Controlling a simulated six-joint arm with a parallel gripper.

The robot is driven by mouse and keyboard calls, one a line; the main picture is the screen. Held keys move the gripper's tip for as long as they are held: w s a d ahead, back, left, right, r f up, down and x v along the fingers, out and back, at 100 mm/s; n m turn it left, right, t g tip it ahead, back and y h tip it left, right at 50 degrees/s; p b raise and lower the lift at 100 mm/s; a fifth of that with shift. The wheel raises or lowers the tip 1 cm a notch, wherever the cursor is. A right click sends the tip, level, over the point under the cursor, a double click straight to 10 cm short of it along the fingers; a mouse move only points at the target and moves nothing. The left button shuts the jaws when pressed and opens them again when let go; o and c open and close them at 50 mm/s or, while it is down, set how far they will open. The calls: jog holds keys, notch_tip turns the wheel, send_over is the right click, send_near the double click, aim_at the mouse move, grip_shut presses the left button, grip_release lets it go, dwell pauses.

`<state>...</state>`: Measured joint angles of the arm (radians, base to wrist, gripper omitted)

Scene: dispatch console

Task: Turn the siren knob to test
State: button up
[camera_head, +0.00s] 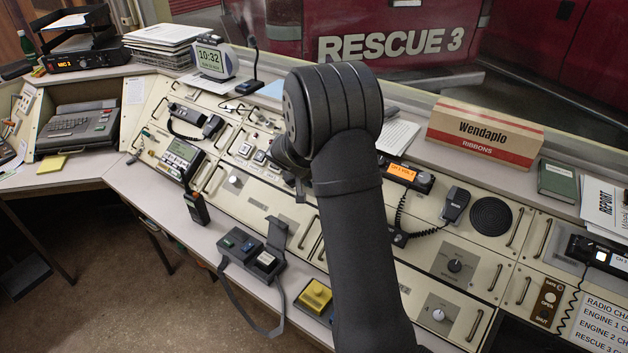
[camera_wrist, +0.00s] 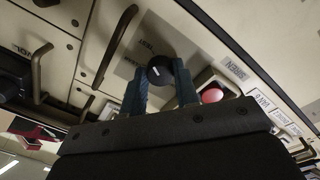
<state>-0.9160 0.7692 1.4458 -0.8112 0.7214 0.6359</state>
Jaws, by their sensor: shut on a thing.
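In the wrist view a round black knob (camera_wrist: 160,74) with a small white mark sits on a grey plate of the cream panel. TEST is printed on the plate beside it, and a SIREN label (camera_wrist: 235,69) is to its right. My gripper (camera_wrist: 160,82) has one dark finger on each side of the knob and is shut on it. The fingers partly cover the knob's lower part. In the head view my arm hides the knob and most of my gripper.
A red button (camera_wrist: 212,95) sits close to the right finger in the wrist view. Metal handles (camera_wrist: 117,45) stick out on the left. In the head view a black knob (camera_head: 455,265), a handset (camera_head: 455,205) and a yellow button box (camera_head: 316,296) are near my arm.

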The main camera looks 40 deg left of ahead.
dwell(0.5)
jog(key=o, duration=1)
jog(key=v, duration=1.7)
jog(key=shift+s+r, duration=0.2)
jog(key=shift+w+f, duration=0.1)
jog(key=x, duration=1.7)
jog(key=shift+w+f, duration=0.1)
jog(key=shift+w, duration=0.05)
